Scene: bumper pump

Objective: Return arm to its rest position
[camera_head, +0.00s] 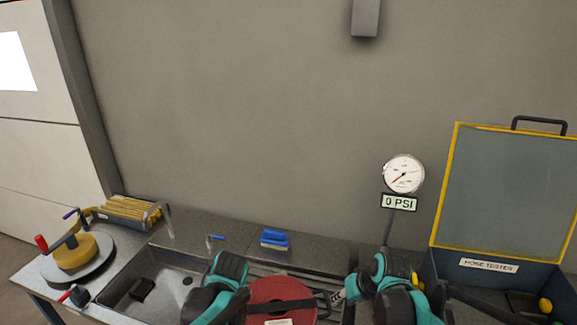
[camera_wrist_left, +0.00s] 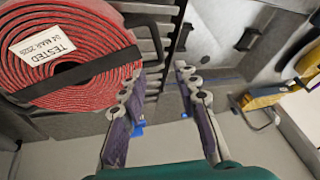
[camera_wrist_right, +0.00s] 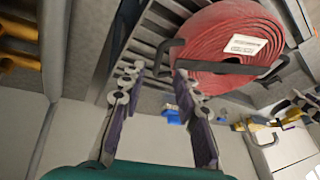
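A coiled red hose (camera_head: 265,292) with a black strap across it lies between my two arms in the head view. It also shows in the left wrist view (camera_wrist_left: 105,35), with a white "TESTED" label, and in the right wrist view (camera_wrist_right: 215,30). My left gripper (camera_wrist_left: 160,85) is open, its fingers apart with nothing between them, beside the hose. My right gripper (camera_wrist_right: 155,85) is open and empty, with the hose beyond and to the right of its fingers. In the head view the arms hide most of the fingers.
A sink (camera_head: 125,293) and a yellow reel with a red handle (camera_head: 75,252) are at the left. A blue brush (camera_head: 274,238) lies on the back counter. At the right stand a gauge (camera_head: 403,174) reading 0 PSI and an open hose tester case (camera_head: 505,190). A grey slatted rack (camera_wrist_right: 160,30) is near the hose.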

